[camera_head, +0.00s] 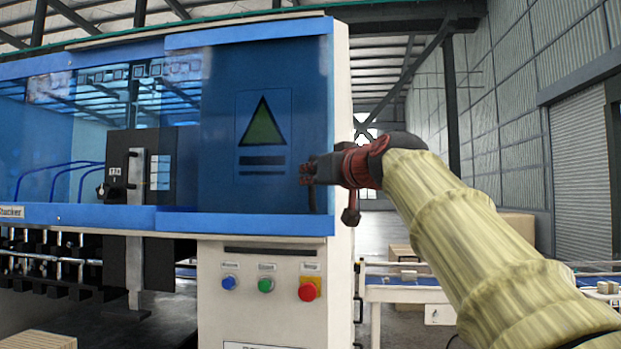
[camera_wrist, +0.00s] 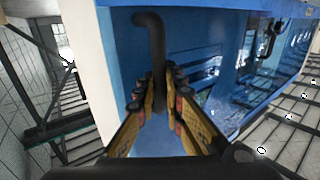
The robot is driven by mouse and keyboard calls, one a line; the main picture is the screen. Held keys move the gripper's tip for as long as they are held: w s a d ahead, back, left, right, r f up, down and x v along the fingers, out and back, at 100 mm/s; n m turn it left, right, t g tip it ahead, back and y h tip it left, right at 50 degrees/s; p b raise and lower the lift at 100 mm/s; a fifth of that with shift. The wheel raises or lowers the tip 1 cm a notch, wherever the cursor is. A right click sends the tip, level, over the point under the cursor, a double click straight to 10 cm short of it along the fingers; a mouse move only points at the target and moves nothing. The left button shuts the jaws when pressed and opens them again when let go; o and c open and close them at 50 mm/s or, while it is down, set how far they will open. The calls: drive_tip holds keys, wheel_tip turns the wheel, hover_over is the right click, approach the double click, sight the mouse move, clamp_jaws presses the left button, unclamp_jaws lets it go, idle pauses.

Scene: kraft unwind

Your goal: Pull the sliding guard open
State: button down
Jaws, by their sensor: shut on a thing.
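The sliding guard (camera_head: 225,80) is a blue panel with a green triangle, at the right end of the machine front. Its dark bar handle (camera_wrist: 156,40) stands near the panel's right edge in the head view and bends over at one end in the wrist view. My gripper (camera_head: 308,171) reaches in from the right. In the wrist view my gripper (camera_wrist: 161,98) has its fingers on both sides of the handle bar, shut on it. The fingers hide part of the handle.
A see-through blue window (camera_head: 60,110) covers the machine's left part, with a dark unit (camera_head: 150,165) behind it. Blue, green and red buttons (camera_head: 307,292) sit on the white panel below the guard. A conveyor (camera_head: 405,293) stands at the right behind my arm.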

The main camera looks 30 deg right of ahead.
drive_tip(key=c, duration=2.2)
unclamp_jaws()
drive_tip(key=shift+o, duration=0.2)
drive_tip(key=shift+s, duration=0.1)
drive_tip(key=s, duration=1.1)
drive_tip(key=shift+s+a, duration=0.25)
drive_tip(key=shift+s, duration=0.15)
